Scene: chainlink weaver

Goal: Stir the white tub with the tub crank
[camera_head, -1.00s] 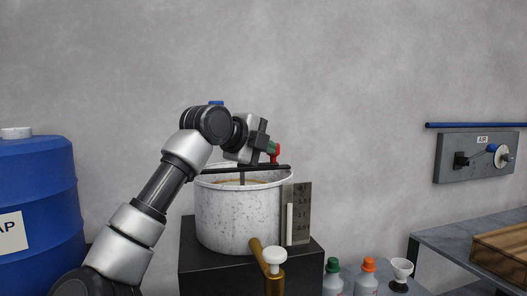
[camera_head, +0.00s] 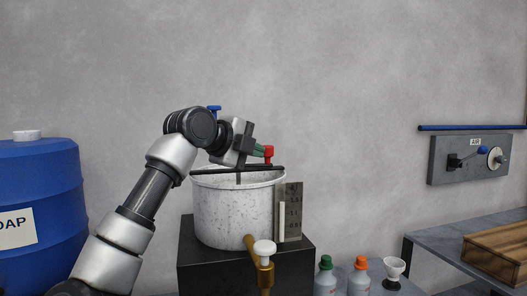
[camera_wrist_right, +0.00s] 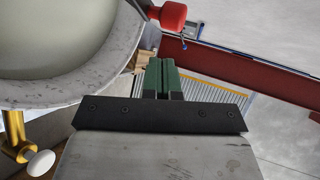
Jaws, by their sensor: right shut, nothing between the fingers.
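The white tub (camera_head: 235,215) stands upright on a dark block in the head view. The tub crank's dark bar (camera_head: 205,171) lies across the tub's top, and its red knob (camera_head: 268,154) stands up at the right. My right gripper (camera_head: 260,152) is over the tub at the knob's left side. In the right wrist view its green fingers (camera_wrist_right: 161,75) are shut together with nothing between them. The red knob (camera_wrist_right: 172,16) shows beyond the fingertips, with a visible gap. The tub's pale contents (camera_wrist_right: 55,35) show at upper left. My left gripper is not in view.
A brass tap (camera_head: 262,265) with a white knob is in front of the tub, and a gauge plate (camera_head: 294,210) stands at its right. A blue drum (camera_head: 45,185) is at left. Bottles (camera_head: 326,278) and a white funnel (camera_head: 395,268) stand at lower right.

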